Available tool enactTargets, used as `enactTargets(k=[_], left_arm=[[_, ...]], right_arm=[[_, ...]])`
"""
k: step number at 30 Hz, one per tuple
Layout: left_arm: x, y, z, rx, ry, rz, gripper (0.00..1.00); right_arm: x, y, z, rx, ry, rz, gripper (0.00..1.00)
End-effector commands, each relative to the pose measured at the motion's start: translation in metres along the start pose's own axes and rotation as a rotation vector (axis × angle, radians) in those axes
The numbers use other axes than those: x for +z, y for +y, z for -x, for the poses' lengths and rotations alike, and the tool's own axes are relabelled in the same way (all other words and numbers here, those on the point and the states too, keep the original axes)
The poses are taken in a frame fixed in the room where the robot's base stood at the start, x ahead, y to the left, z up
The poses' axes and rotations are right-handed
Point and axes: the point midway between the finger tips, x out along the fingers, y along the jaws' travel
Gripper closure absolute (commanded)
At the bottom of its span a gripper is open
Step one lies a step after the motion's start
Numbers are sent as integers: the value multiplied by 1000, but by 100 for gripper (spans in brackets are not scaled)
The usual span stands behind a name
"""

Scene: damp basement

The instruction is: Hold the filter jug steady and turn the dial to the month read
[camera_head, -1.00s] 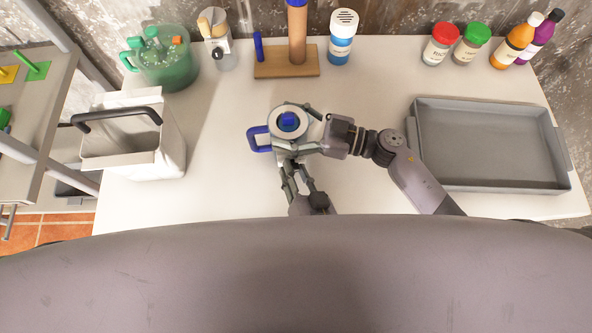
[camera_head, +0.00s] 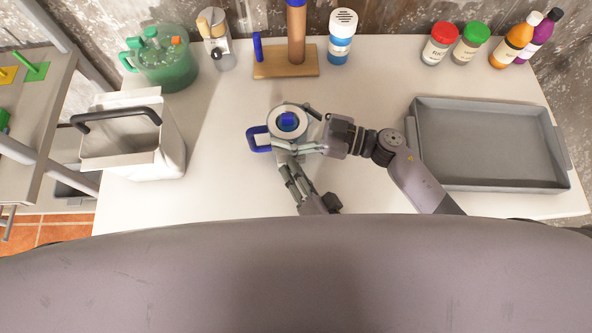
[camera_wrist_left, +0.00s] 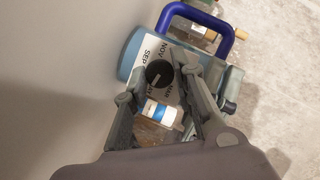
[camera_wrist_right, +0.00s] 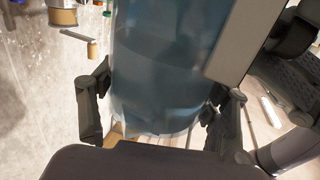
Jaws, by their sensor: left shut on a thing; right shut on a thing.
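The filter jug (camera_head: 274,117) stands upright on the table, with a pale round lid, a blue top piece and a blue handle (camera_head: 258,139) on its left. My right gripper (camera_head: 305,130) is shut on the jug's body from the right; its fingers flank the bluish clear wall (camera_wrist_right: 165,75) in the right wrist view. My left gripper (camera_head: 287,163) is shut on the dial at the jug's near side. The fingers partly hide the plate; the pointer's exact month is unclear.
A white bin (camera_head: 135,160) with a dark handle and a green jug (camera_head: 168,70) stand left. A wooden stand (camera_head: 285,66) and blue jar (camera_head: 341,45) are behind. A grey tray (camera_head: 490,185) lies right, with several bottles behind. Table between tray and jug is partly clear.

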Motion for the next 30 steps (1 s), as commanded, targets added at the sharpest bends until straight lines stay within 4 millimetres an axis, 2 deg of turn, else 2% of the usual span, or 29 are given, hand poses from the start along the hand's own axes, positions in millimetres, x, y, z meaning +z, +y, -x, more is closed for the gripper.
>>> enactTargets(k=[8, 9, 17, 26, 30], left_arm=[[-1, 0, 1, 0, 1, -5, 100], [-1, 0, 1, 0, 2, -4, 73], [-1, 0, 0, 0, 1, -3, 56], [0, 0, 1, 0, 0, -3, 55], [0, 1, 14, 3, -2, -3, 55]], right_arm=[[0, 0, 0, 1, 0, 0, 74], [0, 0, 0, 1, 0, 0, 74], [0, 0, 0, 0, 0, 0, 74], [0, 0, 0, 0, 0, -1, 74], [0, 0, 0, 0, 0, -1, 74]])
